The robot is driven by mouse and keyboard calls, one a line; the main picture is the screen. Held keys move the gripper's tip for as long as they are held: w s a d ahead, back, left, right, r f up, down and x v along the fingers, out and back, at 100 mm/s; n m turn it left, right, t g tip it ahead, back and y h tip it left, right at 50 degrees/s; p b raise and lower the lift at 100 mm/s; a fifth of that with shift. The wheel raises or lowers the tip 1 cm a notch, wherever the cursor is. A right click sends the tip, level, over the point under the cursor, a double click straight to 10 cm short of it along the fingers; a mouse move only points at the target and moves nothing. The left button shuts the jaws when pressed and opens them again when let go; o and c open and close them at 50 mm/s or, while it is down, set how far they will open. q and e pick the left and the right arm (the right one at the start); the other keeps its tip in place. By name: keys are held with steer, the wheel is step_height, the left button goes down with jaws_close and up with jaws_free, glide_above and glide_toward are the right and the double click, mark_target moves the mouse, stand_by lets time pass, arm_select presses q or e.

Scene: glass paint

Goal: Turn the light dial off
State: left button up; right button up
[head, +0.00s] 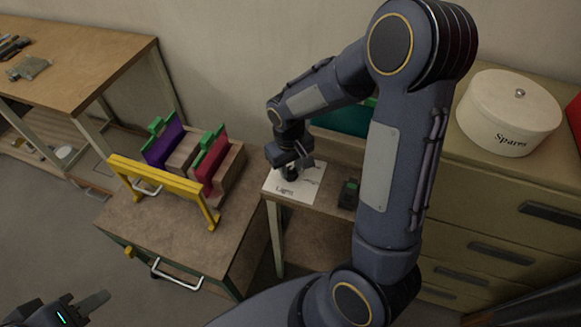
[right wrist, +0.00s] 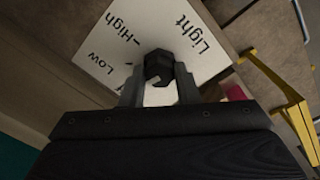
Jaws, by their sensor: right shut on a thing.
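The light dial is a small black knob (right wrist: 158,64) on a white plate (right wrist: 120,40) printed "Light", "High" and "Low" in the right wrist view. In the head view the plate (head: 280,190) lies on a narrow table, with the dial mostly hidden under my gripper. My right gripper (head: 290,168) points down at the plate, its fingers shut on the knob. In the right wrist view its two fingertips (right wrist: 158,82) sit on either side of the knob. My left gripper (head: 75,308) is at the bottom left of the head view, fingers apart, away from the dial.
A small dark box (head: 348,194) stands on the table right of the plate. A wooden cart (head: 185,235) with a yellow rail (head: 165,180) and coloured holders is to the left. A white "Spares" tin (head: 505,110) sits on a drawer cabinet (head: 500,215) at right.

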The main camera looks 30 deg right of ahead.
mark_target(290, 170)
steer(key=shift+n, duration=1.2)
steer(key=o, duration=1)
steer(key=shift+c, duration=0.2)
steer(key=shift+r, duration=0.1)
step_height(290, 170, up, 8)
steer(key=shift+a+f, duration=0.1)
steer(key=shift+f, duration=0.15)
steer(key=shift+r, duration=0.1)
